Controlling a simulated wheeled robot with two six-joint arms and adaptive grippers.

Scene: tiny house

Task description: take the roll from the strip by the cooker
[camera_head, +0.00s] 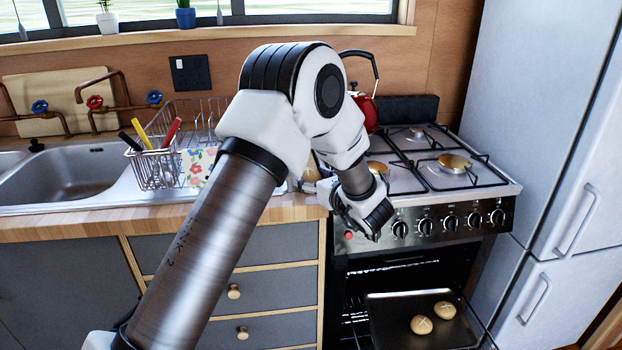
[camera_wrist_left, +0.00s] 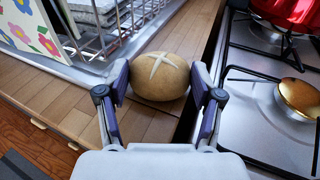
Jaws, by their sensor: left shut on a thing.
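A round brown roll with a pale cross cut on top (camera_wrist_left: 160,80) sits between the two fingers of my left gripper (camera_wrist_left: 160,88) in the left wrist view. The fingers press on both its sides. The roll is over the wooden strip (camera_wrist_left: 145,125) between the sink and the cooker (camera_wrist_left: 265,120); I cannot tell whether it still touches the wood. In the head view only a bit of the roll (camera_head: 311,174) shows behind my left arm, and my left gripper (camera_head: 312,186) is mostly hidden. My right gripper is not in view.
A red kettle (camera_head: 367,112) is on the hob. The oven is open, with two rolls on a dark tray (camera_head: 390,333). A fridge (camera_head: 548,110) stands right.

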